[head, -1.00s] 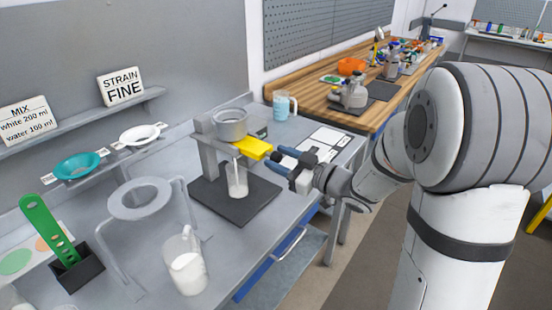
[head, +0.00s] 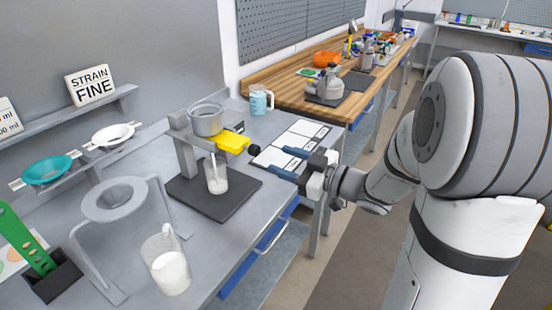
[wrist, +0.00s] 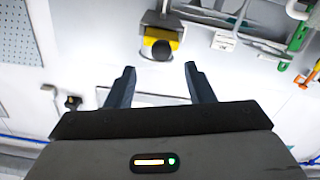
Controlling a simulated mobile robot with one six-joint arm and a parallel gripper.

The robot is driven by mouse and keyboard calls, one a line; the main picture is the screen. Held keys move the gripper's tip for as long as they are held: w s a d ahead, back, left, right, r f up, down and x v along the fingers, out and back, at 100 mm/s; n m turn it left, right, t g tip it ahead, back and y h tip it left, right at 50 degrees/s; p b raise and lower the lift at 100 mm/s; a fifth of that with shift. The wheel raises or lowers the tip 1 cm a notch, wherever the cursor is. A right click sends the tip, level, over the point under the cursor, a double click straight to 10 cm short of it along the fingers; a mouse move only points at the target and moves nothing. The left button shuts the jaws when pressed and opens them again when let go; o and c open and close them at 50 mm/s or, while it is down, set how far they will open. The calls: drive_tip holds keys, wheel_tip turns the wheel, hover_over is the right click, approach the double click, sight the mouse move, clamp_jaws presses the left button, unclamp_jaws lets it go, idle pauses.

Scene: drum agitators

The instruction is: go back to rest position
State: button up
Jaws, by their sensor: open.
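My gripper (head: 285,163) is open and empty, to the right of the grey stand and above the bench's right side. Its two blue fingers point left, and they also show apart in the wrist view (wrist: 158,85). A yellow handle with a dark knob (head: 232,141) juts from the stand under a grey round cup (head: 206,120). The knob is close to the fingertips but apart from them; the yellow part and knob also show ahead of the fingers in the wrist view (wrist: 161,48). A clear beaker with white contents (head: 216,183) stands on the dark base (head: 215,205) below.
A jug of white material (head: 168,270) stands at the front beside a ring stand (head: 112,199). A blue-filled jug (head: 260,101) and white sheets (head: 292,145) lie behind. Teal (head: 46,170) and white (head: 114,134) strainers sit on the left. The floor right of the bench is open.

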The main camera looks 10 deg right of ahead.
idle(0.3)
drive_tip(key=d+f+m+t+h, duration=0.1)
drive_tip(key=d+f+m+h, duration=0.1)
drive_tip(key=d+m+h, duration=1)
drive_tip(key=s+a+f+g, duration=0.1)
drive_tip(key=s+a+g, duration=0.1)
drive_tip(key=s, duration=0.4)
drive_tip(key=s+a+f+m+g+h, duration=0.1)
drive_tip(key=s+a+g, duration=0.1)
drive_tip(key=s+g, duration=0.2)
drive_tip(key=s+a+f+g+h, duration=0.1)
drive_tip(key=s+a+f+g, duration=0.1)
drive_tip(key=s, duration=0.7)
drive_tip(key=shift+s+a+g, duration=0.15)
drive_tip(key=shift+s+g, duration=0.25)
drive_tip(key=shift+g, duration=0.3)
drive_tip(key=shift+f, duration=0.1)
drive_tip(key=shift+c, duration=0.2)
